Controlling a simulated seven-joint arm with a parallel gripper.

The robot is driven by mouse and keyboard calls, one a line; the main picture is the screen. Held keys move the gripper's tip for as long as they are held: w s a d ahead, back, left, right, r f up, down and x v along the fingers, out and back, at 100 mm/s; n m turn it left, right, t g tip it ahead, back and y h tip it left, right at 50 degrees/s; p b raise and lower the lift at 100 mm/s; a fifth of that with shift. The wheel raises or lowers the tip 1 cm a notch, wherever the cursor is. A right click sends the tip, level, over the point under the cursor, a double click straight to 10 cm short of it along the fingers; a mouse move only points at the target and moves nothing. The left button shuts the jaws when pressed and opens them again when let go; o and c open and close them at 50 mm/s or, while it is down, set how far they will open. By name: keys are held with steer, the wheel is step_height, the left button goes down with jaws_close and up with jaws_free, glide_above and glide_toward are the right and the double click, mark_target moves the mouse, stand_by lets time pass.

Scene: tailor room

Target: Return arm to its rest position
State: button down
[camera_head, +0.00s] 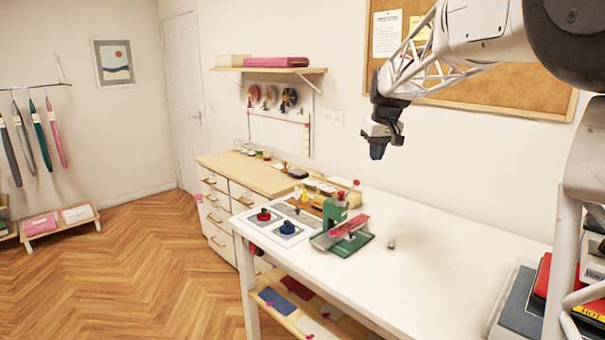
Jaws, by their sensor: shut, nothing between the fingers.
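My gripper (378,150) hangs in the air at the upper right of the head view, at the end of my white lattice arm (430,70). Its dark fingers point down and are shut with nothing between them. It is well above the white table (430,290) and touches nothing.
On the table stand a green press (345,235) with a red strip, a small grey cylinder (391,243), and a pad with a red knob (263,215) and a blue knob (287,228). A wooden drawer cabinet (225,205) adjoins behind. A corkboard (500,95) hangs on the wall.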

steer(key=s+a+f+m, duration=0.1)
steer(key=s+f, duration=0.1)
steer(key=s, duration=1.2)
steer(key=s+f+m, duration=0.1)
steer(key=s+f, duration=0.1)
steer(key=s, duration=1.2)
steer(key=s+f, duration=0.4)
steer(key=s, duration=0.3)
steer(key=s+f+m, duration=0.1)
steer(key=s+f, duration=0.3)
steer(key=s, duration=0.3)
steer(key=s+f+h, duration=0.1)
steer(key=s+f, duration=0.3)
steer(key=s, duration=0.3)
steer(key=shift+a+m, duration=0.3)
